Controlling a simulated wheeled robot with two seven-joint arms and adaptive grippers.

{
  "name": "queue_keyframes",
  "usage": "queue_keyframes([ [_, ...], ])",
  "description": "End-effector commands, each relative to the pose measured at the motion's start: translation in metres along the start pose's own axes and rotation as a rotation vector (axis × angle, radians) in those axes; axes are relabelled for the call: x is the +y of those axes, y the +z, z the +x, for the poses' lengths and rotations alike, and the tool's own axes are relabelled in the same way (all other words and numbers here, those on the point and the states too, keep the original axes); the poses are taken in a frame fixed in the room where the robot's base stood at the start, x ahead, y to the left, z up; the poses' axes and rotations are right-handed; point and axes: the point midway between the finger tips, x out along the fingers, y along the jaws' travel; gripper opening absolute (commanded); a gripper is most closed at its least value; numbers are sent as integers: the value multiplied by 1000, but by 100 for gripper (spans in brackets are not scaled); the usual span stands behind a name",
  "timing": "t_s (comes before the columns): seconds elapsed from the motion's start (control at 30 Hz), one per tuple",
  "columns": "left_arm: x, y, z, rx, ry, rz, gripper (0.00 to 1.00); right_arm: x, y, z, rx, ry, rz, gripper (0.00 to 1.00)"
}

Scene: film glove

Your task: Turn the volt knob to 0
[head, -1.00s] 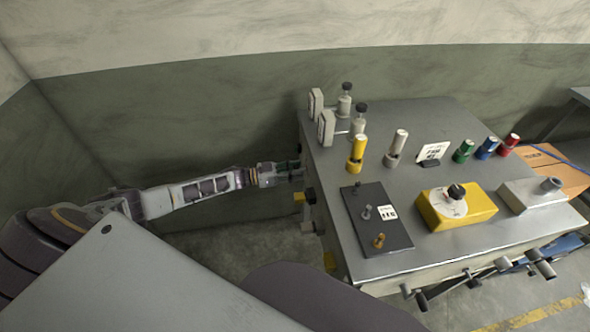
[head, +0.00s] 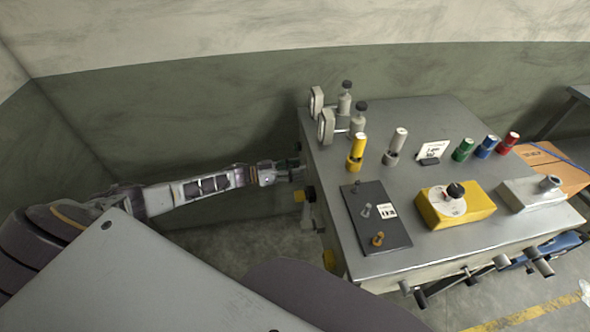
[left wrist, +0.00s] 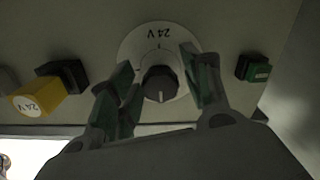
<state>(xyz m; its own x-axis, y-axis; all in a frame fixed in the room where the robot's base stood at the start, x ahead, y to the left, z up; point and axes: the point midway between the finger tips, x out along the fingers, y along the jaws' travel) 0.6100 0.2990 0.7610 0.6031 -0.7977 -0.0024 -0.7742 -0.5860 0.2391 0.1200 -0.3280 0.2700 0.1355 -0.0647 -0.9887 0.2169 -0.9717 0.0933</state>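The volt knob (left wrist: 160,84) is a dark round knob on a white dial (left wrist: 160,50) marked "24 V", set in the side panel of the grey cabinet. In the left wrist view my left gripper (left wrist: 162,88) is open, with green-padded fingers on either side of the knob; a gap shows on the right, and contact on the left is hard to tell. In the head view my left gripper (head: 294,168) is at the cabinet's left side, and the knob is hidden there. My right gripper is not in view.
A yellow "24 V" part (left wrist: 38,98) juts from the panel on the left, and a green part (left wrist: 253,68) sits on the right, both close to my fingers. The cabinet top (head: 400,120) carries a yellow box with a black knob (head: 455,191), a switch plate (head: 362,225) and coloured cylinders.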

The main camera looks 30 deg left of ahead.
Motion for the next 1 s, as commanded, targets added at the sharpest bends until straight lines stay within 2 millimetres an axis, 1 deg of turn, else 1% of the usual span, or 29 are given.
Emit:
queue_keyframes([
  [0.1,0,-1,0,1,1,1,54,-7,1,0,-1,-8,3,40],
  [0.23,0,-1,0,1,1,1,54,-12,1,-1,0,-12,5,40],
  [0.33,0,-1,0,1,1,2,54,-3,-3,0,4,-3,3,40],
  [0.57,0,0,-10,0,1,1,54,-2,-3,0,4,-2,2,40],
  [0.77,0,0,-33,-1,-1,2,54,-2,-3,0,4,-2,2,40],
  [1.0,0,0,-69,-1,0,1,54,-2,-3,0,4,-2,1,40],
])
